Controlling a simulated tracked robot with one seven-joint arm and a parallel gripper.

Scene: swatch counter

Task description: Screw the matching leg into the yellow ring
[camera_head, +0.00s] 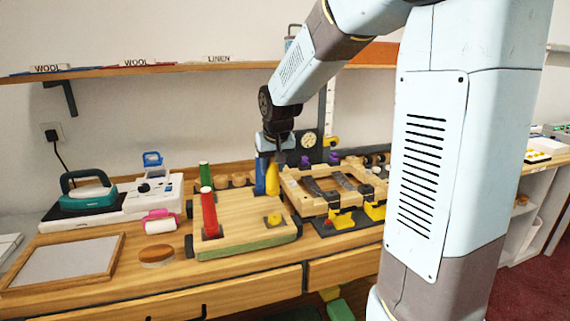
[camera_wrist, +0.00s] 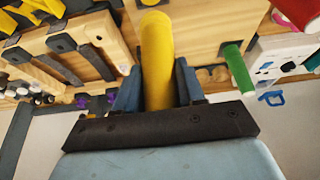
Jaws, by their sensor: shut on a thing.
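The yellow leg (camera_head: 272,180) is held roughly upright by my gripper (camera_head: 268,160), behind the wooden board (camera_head: 240,235). In the wrist view the yellow leg (camera_wrist: 157,60) is between the two blue fingers of my gripper (camera_wrist: 160,85), which are shut on it. The yellow ring (camera_head: 274,219) is on the board's right part, nearer the front than the leg. The leg appears apart from the ring. A red leg (camera_head: 209,214) stands upright on the board's left part and also shows in the wrist view (camera_wrist: 297,12). A green leg (camera_head: 205,174) stands behind the board.
A wooden frame with dark straps (camera_head: 330,190) and yellow clamps is right of the board. A teal iron (camera_head: 88,192), a white machine (camera_head: 150,192), a pink roller (camera_head: 160,222), a round brush (camera_head: 157,256) and a framed panel (camera_head: 65,262) lie left. A shelf (camera_head: 150,68) runs above.

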